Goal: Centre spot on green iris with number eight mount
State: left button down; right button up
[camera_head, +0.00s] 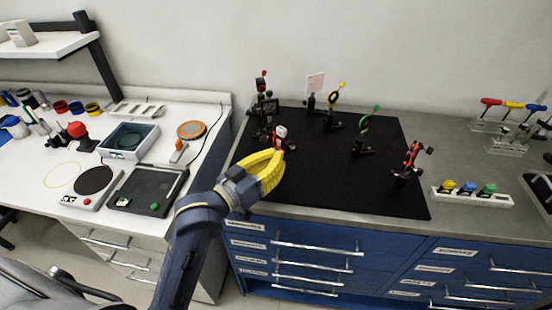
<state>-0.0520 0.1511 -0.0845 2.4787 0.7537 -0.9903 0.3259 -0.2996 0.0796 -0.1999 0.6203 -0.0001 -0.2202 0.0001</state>
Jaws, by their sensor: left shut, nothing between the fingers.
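My left gripper (275,163), with yellow fingers, is shut and empty over the left front of the black optical board (330,185). Its tips are close to a small mount with a white and red top (281,134); I cannot tell whether they touch. The green iris (365,122) stands upright on a post right of the board's middle. A yellow-ringed iris (334,95) stands behind it to the left. A black mount with a red knob (263,90) stands at the back left. No number eight is readable on any mount. My right gripper is not in view.
A white card (315,84) stands at the board's back. A red and black mount (408,159) is at its right. A white holder with coloured knobs (465,191) lies right of the board. The board's front middle is clear.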

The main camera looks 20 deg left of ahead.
pick_arm(q)
jog(key=shift+f+n, duration=0.1)
jog(key=shift+n, duration=0.2)
jog(key=c, duration=2.2)
grip_release()
jog(key=c, duration=1.4)
grip_release()
jog(key=shift+o, duration=0.2)
jog(key=shift+m, duration=0.4)
